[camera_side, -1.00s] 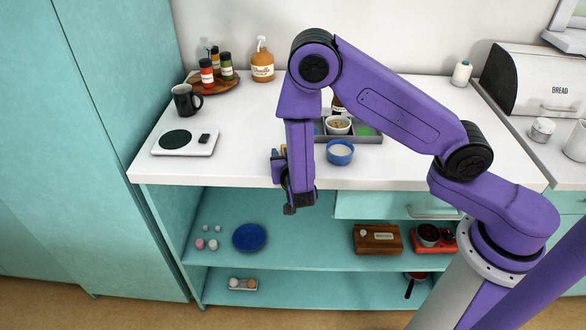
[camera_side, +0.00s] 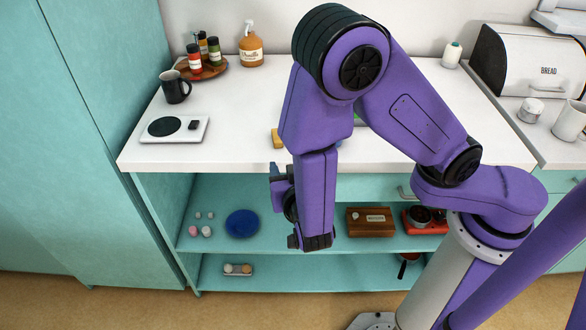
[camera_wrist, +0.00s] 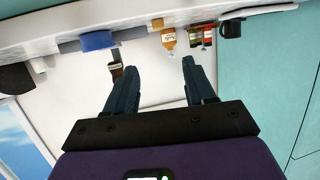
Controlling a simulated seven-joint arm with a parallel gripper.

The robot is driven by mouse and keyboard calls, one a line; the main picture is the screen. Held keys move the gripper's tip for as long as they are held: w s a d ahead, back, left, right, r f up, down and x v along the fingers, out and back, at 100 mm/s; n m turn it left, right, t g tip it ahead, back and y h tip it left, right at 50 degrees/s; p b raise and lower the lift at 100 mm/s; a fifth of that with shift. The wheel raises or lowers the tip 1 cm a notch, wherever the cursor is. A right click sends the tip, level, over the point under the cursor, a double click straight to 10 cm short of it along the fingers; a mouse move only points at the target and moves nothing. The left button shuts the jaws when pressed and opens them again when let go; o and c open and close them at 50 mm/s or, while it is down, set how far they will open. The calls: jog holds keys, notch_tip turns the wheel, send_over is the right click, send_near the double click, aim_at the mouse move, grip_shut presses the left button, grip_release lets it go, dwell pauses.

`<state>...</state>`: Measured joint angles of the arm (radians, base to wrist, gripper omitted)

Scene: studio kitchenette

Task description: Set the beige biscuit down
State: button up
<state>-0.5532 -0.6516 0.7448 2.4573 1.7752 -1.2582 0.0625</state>
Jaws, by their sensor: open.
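My gripper (camera_wrist: 160,88) is open, with nothing between its two fingers in the wrist view. In the side view my gripper (camera_side: 275,172) is in front of the counter's front edge, partly hidden by my arm. I cannot pick out the beige biscuit for certain in either view. A small yellow-tan block (camera_side: 278,138) lies at the front of the white counter (camera_side: 235,110), partly behind my arm; I cannot tell what it is.
A scale (camera_side: 175,129), black mug (camera_side: 175,87) and round tray of jars (camera_side: 218,70) stand on the left of the counter. The shelf below holds a blue plate (camera_side: 242,223) and wooden box (camera_side: 370,222). The counter's middle left is clear.

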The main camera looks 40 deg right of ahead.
jog(key=shift+s+a, duration=0.1)
jog(key=shift+s, duration=0.1)
jog(key=s+a+n+g+y, duration=0.2)
jog(key=a+n+g+y, duration=0.45)
jog(key=a+y, duration=0.4)
jog(key=s+d+r+n+g+y, duration=0.1)
jog(key=s+d+r+n+g, duration=0.1)
jog(key=s+d+r+n, duration=0.1)
jog(key=s+d+r+n+g+y, duration=0.1)
jog(key=s+d+r+n+g, duration=0.1)
jog(key=s+d+n, duration=0.4)
jog(key=s+d+g, duration=0.1)
jog(key=s, duration=0.3)
jog(key=shift+d+r+g, duration=0.3)
jog(key=shift+r+g, duration=0.05)
jog(key=shift+r, duration=0.05)
jog(key=s+d+r+n+h, duration=0.1)
jog(key=d, duration=0.3)
jog(key=s+d+n+h, duration=0.1)
jog(key=d, duration=0.3)
jog(key=s+d+r+n+h, duration=0.1)
jog(key=d+n+h, duration=0.1)
jog(key=d, duration=0.2)
jog(key=shift+s+d+r, duration=0.25)
jog(key=shift+d+r, duration=0.05)
